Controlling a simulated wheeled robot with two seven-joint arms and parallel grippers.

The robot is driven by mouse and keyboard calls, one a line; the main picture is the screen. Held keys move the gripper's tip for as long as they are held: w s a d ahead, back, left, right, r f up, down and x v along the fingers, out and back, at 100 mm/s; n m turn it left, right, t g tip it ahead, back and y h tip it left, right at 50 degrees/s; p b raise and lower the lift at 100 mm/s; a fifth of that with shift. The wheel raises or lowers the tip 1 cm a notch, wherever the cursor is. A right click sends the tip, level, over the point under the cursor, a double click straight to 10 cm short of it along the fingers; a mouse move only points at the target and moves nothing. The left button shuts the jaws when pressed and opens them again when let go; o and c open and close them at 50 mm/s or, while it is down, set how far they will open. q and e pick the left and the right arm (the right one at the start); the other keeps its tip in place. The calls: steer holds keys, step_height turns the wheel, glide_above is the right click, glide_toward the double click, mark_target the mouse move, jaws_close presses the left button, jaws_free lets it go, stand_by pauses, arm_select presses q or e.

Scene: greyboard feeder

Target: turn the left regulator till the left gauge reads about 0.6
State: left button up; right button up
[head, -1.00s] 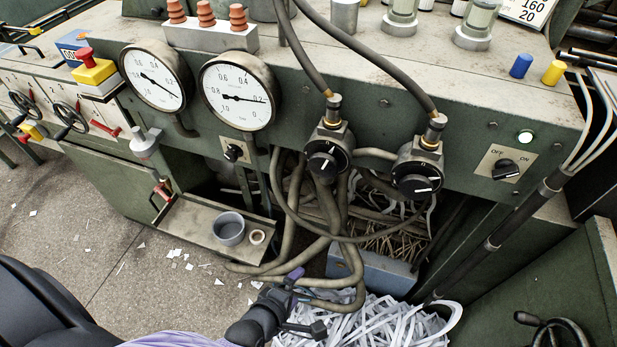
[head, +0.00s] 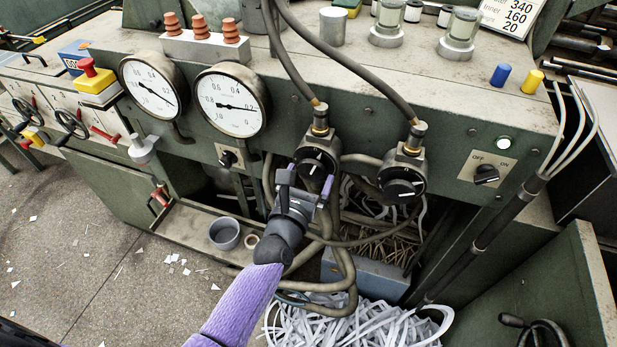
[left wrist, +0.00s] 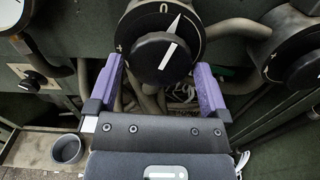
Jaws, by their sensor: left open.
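The left regulator (head: 316,165) has a black knob with a white mark, below a hose. The knob also shows in the left wrist view (left wrist: 158,60), its mark leaning slightly right of upright. My left gripper (head: 305,181) is open at the regulator's lower front. In the wrist view its purple fingers (left wrist: 160,80) stand left and right of the knob's lower part, with visible gaps; I cannot tell their depth relative to it. The left gauge (head: 148,86) is a white dial; its needle slopes to the lower right, seemingly between 0 and 0.2. My right gripper is not in view.
The right regulator (head: 402,182) sits close to the right. The right gauge (head: 232,103) stands beside the left one. Hoses (head: 345,255) hang below, above shredded paper (head: 360,325). An off/on switch (head: 486,174) is at the right. A grey cup (head: 224,232) stands on a low tray.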

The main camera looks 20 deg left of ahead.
arm_select(q)
steer(key=shift+w, duration=0.2)
steer(key=c, duration=1.1)
